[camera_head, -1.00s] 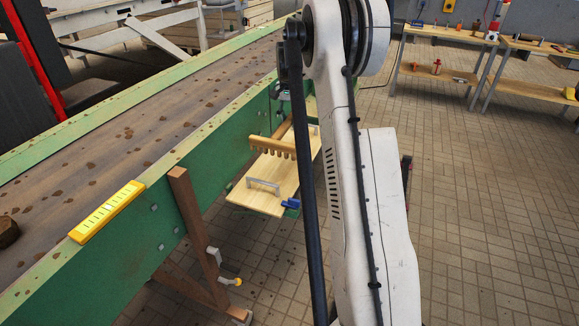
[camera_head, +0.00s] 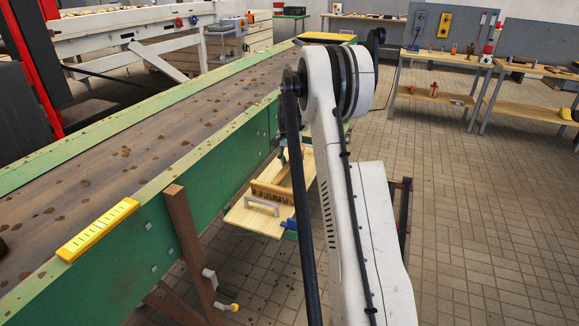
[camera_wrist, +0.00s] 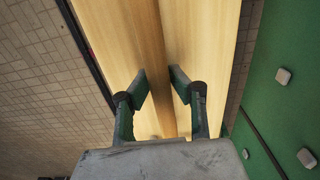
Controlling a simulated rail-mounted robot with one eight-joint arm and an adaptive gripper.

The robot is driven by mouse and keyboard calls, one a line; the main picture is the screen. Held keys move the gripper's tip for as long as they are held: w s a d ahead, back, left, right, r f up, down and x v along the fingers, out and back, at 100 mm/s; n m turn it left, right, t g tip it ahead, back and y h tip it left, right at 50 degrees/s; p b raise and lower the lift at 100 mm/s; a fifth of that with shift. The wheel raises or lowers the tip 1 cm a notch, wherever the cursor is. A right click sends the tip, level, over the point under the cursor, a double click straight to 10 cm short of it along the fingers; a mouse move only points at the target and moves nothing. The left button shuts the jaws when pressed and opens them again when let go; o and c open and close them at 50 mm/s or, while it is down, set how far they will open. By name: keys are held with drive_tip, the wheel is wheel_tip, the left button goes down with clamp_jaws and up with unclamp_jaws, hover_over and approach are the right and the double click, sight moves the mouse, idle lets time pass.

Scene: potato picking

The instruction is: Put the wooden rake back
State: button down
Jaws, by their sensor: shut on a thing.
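The wooden rake (camera_head: 270,190) shows in the head view as a pale brown head with teeth, low over the near part of a light wooden shelf board (camera_head: 236,217). I cannot tell whether its teeth touch the board. In the wrist view, its brown handle (camera_wrist: 151,40) runs between the green fingers of my gripper (camera_wrist: 160,84), which is shut on it; the board (camera_wrist: 105,35) lies behind. In the head view my gripper (camera_head: 283,157) is beside the conveyor, partly hidden by my arm. The rake's far part is hidden there.
The green conveyor side (camera_head: 225,160) stands close to the left of the board. The board has a grey handle (camera_head: 262,205) and a blue clamp (camera_head: 289,224). A brown post (camera_head: 183,225) and yellow level (camera_head: 97,230) are nearer. Tiled floor to the right is open.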

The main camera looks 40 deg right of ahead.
drive_tip(key=shift+f, duration=0.1)
drive_tip(key=c, duration=1.6)
unclamp_jaws()
drive_tip(key=shift+o, duration=0.2)
